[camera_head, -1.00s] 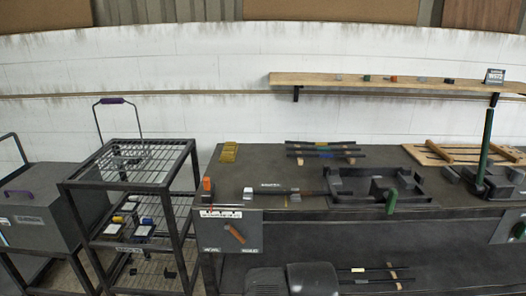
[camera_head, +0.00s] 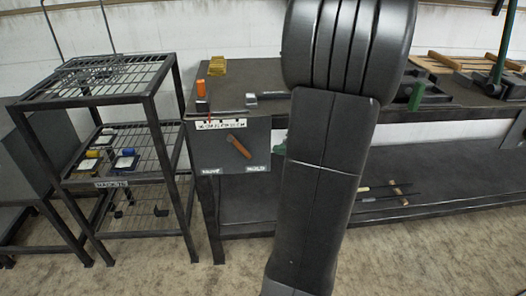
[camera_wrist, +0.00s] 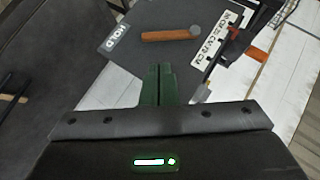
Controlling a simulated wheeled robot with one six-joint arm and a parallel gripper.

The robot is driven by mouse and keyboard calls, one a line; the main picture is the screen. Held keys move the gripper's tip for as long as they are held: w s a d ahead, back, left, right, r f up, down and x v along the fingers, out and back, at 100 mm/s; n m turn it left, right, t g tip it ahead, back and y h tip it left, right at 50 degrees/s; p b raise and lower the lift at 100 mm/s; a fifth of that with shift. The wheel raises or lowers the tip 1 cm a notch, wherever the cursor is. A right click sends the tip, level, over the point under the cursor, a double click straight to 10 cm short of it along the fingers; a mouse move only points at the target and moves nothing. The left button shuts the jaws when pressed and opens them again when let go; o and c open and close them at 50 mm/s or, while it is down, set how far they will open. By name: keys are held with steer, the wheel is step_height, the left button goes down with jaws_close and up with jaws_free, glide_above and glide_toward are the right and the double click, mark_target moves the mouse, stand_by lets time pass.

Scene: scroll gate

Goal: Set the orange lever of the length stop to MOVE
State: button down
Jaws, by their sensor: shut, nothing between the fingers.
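The orange lever (camera_head: 238,147) is on the grey front panel (camera_head: 207,148) at the bench's left end. It slants from its pivot at upper left down to the right, toward the HOLD label (camera_head: 257,168); the MOVE label (camera_head: 210,171) is at lower left. In the wrist view the lever (camera_wrist: 168,36) points left from its round pivot toward the HOLD label (camera_wrist: 115,39). My gripper (camera_wrist: 158,82) has green fingers, shut and empty, below the lever in that view and apart from it. In the head view my arm hides most of the gripper.
A wire rack (camera_head: 108,75) with small items stands left of the panel. An orange block (camera_head: 201,89) and yellow pieces (camera_head: 217,66) are on the bench top. A green-handled device (camera_head: 417,95) is further right. Open floor (camera_head: 150,262) lies in front.

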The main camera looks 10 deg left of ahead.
steer(key=w+t, duration=0.1)
steer(key=w, duration=0.2)
steer(key=b, duration=0.2)
glide_toward(245, 148)
steer(key=w, duration=0.2)
steer(key=w+a, duration=0.1)
steer(key=w, duration=0.1)
steer(key=shift+f, duration=0.3)
steer(key=a+f, duration=0.2)
steer(key=a, duration=0.1)
steer(key=shift+s+f, duration=0.1)
steer(key=shift+s, duration=0.2)
steer(key=shift+a, duration=0.1)
steer(key=shift+f+m, duration=0.1)
steer(key=shift+m, duration=0.2)
